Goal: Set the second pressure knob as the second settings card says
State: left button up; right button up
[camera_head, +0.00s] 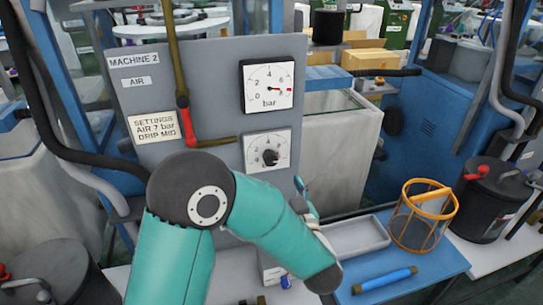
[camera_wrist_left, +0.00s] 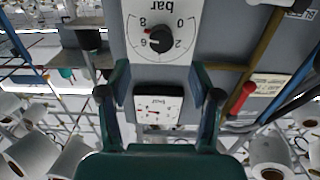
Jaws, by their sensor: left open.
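The settings card (camera_head: 154,126) on the grey panel marked MACHINE 2 reads AIR 7 bar, DRIP MID. The black pressure knob (camera_head: 270,157) sits on a white numbered dial below a round-scale bar gauge (camera_head: 268,86). In the left wrist view, upside down, the knob (camera_wrist_left: 158,39) has a red mark between 6 and 8. The gauge needle in the head view points right, near 6. My left gripper (camera_wrist_left: 160,75) is open and empty, its fingers apart below the knob in that picture. In the head view my arm hides most of it; a finger (camera_head: 303,190) shows. My right gripper is not in view.
A red lever (camera_head: 185,118) and brass pipe run beside the card. On the blue table to the right are a grey tray (camera_head: 357,237), an orange-rimmed basket (camera_head: 423,215) and a blue rod (camera_head: 385,280). A dark canister (camera_head: 492,200) stands farther right.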

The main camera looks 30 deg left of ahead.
aim_at(272, 163)
pick_arm(q)
jog(key=p+x, duration=0.2)
jog(key=x, duration=0.9)
jog(key=shift+s+p, duration=0.1)
jog(key=shift+p, duration=0.3)
